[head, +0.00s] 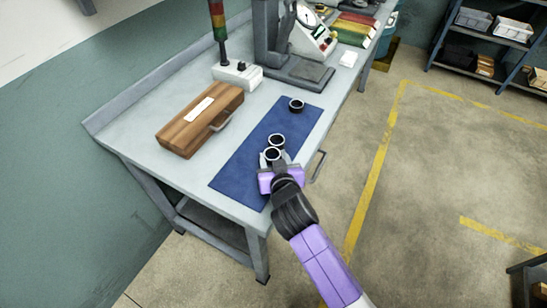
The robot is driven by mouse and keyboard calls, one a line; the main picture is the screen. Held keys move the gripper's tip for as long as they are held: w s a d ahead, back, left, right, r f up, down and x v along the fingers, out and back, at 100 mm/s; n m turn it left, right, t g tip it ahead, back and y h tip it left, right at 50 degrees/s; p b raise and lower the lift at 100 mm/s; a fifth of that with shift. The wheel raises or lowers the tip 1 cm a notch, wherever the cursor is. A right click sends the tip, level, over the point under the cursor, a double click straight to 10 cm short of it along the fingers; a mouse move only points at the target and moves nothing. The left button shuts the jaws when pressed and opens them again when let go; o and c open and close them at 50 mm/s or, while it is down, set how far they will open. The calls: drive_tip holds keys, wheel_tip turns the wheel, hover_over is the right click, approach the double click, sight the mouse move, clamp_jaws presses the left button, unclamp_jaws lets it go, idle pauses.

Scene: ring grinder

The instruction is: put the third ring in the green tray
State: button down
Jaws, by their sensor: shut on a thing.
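Three dark rings stand on the blue mat (240,167). The far ring (297,105) is alone near the mat's far end. The middle ring (277,140) is close beyond the near ring (272,154). My gripper (271,157), with a purple body, reaches in from the front and is shut on the near ring. The fingers partly hide that ring, and I cannot tell whether it touches the mat. The green tray (350,39) appears among coloured trays at the back of the bench, small and hard to make out.
A wooden case (200,119) lies left of the mat. A signal tower on a white base (237,75), a grey machine stand (297,73) and a white gauge unit (313,42) stand behind. A small white block (348,59) lies near the right edge.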

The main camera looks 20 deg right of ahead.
drive_tip(key=shift+f, duration=0.1)
drive_tip(key=c, duration=0.7)
unclamp_jaws()
drive_tip(key=shift+s+r, duration=0.1)
drive_tip(key=shift+r, duration=0.1)
drive_tip(key=b+v, duration=0.1)
drive_tip(key=v, duration=1)
drive_tip(key=shift+s+r, duration=0.1)
drive_tip(key=shift+s, duration=0.25)
